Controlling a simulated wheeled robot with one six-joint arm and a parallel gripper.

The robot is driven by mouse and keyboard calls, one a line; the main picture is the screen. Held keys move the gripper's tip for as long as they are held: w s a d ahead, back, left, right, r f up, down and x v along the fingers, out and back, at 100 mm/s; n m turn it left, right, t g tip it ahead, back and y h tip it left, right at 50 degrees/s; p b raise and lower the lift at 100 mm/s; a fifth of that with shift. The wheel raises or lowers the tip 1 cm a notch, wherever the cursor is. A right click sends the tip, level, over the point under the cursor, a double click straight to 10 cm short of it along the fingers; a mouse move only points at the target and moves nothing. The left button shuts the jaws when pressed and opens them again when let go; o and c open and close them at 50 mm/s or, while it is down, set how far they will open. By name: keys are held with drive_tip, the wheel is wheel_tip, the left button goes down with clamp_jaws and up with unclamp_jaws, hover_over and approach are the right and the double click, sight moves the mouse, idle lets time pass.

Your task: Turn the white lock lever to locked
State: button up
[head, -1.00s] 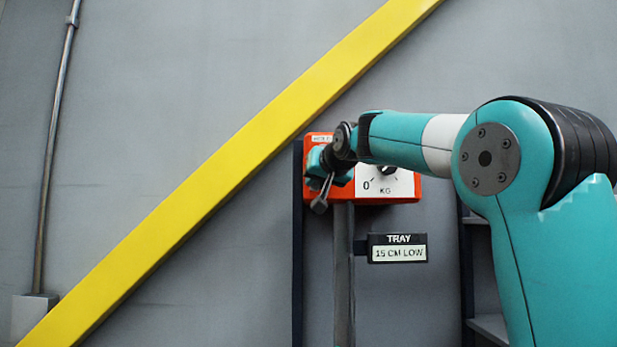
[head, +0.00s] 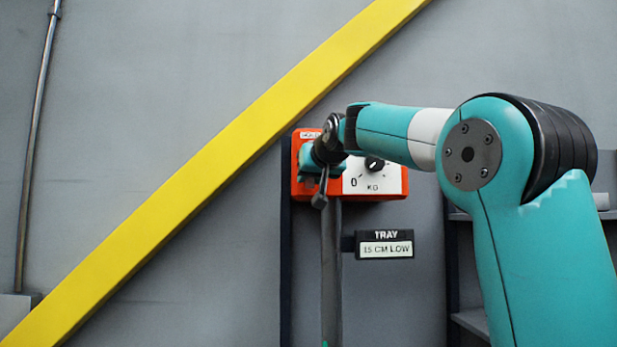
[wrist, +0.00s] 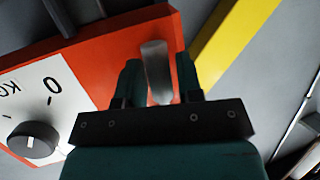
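The white lock lever (wrist: 157,72) shows in the wrist view as a pale grey upright bar against the orange face of the box (wrist: 98,66). My gripper (wrist: 160,72) has one dark teal finger on each side of it. A thin strip of orange shows between the lever and the right finger, so the fingers look open around it. Contact on the left side cannot be told. In the head view my gripper (head: 308,165) is at the left part of the orange box (head: 298,185), and my wrist hides the lever there.
A black dial (head: 374,163) on a white scale plate marked 0 and KG is just right of my gripper. A sign reading TRAY 15 CM LOW (head: 385,244) hangs below. A yellow diagonal beam (head: 215,150) passes left of the box. Shelving stands at the right.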

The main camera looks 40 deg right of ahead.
drive_tip(key=shift+s+a, duration=0.1)
drive_tip(key=shift+s, duration=0.1)
drive_tip(key=b+v, duration=0.5)
drive_tip(key=v, duration=1.2)
drive_tip(key=w+a+f+n+g+y+b, duration=0.1)
drive_tip(key=a+f+n+g+y, duration=0.1)
drive_tip(key=a+f, duration=0.6)
drive_tip(key=a+f+n+g+y+b, duration=0.1)
drive_tip(key=a+f+n+g+y, duration=0.15)
drive_tip(key=f, duration=0.95)
drive_tip(key=w+a+f+n+g+y, duration=0.1)
drive_tip(key=a+f+n+g+y, duration=0.15)
drive_tip(key=a+f, duration=0.55)
drive_tip(key=s+a+f+n+g+b, duration=0.1)
drive_tip(key=s+a+f+n+g, duration=0.1)
drive_tip(key=s+f, duration=0.7)
drive_tip(key=s+a+f+n+g+y, duration=0.1)
drive_tip(key=s+a+f+g, duration=0.3)
drive_tip(key=s+f, duration=0.5)
wheel_tip(320, 180, down, 5)
drive_tip(key=shift+s+a+f+n+g+y+b, duration=0.2)
drive_tip(key=shift+s+a+n+g+y+b, duration=0.15)
drive_tip(key=shift+a+n, duration=0.5)
